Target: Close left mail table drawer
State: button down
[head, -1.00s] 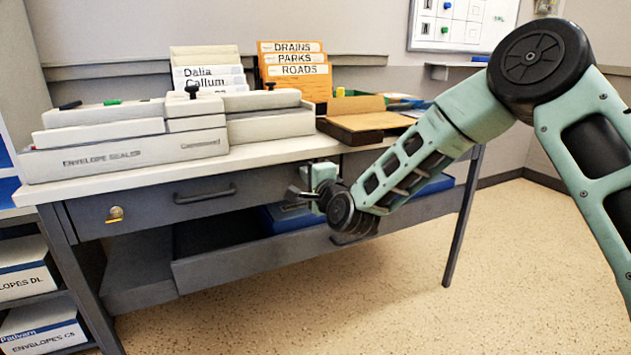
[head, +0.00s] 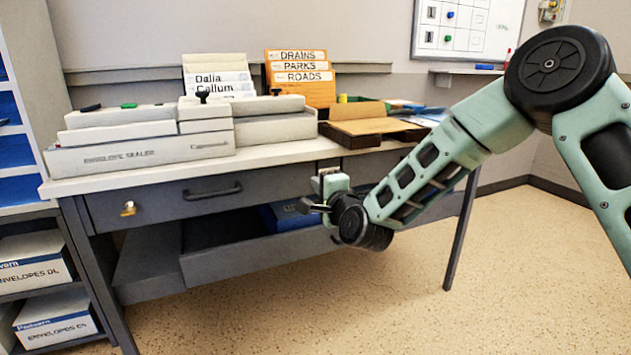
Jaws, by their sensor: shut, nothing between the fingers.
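The left mail table drawer (head: 165,202) is a dark grey front under the left part of the pale tabletop (head: 262,157). It has a black bar handle (head: 212,191) and a brass lock with a key (head: 128,208). Its front looks about flush below the tabletop edge; I cannot tell whether a small gap is left. My gripper (head: 306,206) is shut and empty, in front of the drawer's right end, to the right of the handle and apart from it. Whether the fingertips touch the front is unclear. My wrist hides part of the neighbouring right drawer (head: 372,166).
An envelope sealer (head: 140,150), file cards (head: 300,78) and an open brown box (head: 368,128) stand on the tabletop. A lower grey shelf (head: 225,262) holds a blue tray (head: 285,217). Envelope boxes (head: 35,262) fill a rack at left. The floor in front is clear.

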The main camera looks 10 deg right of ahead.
jog(key=s+a+f+n+g+y+p, duration=0.1)
jog(key=s+a+f+n+g, duration=0.15)
jog(key=s+n+g, duration=0.6)
jog(key=s+a+f+n+g+y+p, duration=0.1)
jog(key=s+a+n, duration=0.25)
jog(key=s, duration=0.95)
jog(key=s+d+r+n+g+h, duration=0.1)
jog(key=s+d+n+g+h, duration=0.3)
jog(key=s, duration=0.7)
jog(key=s+d+n+g+h, duration=0.25)
jog(key=s+d+n, duration=0.35)
jog(key=s, duration=0.6)
notch_tip(320, 180, up, 35)
jog(key=s+d+g+p, duration=0.1)
jog(key=p, duration=3.3)
jog(key=shift+f, duration=0.15)
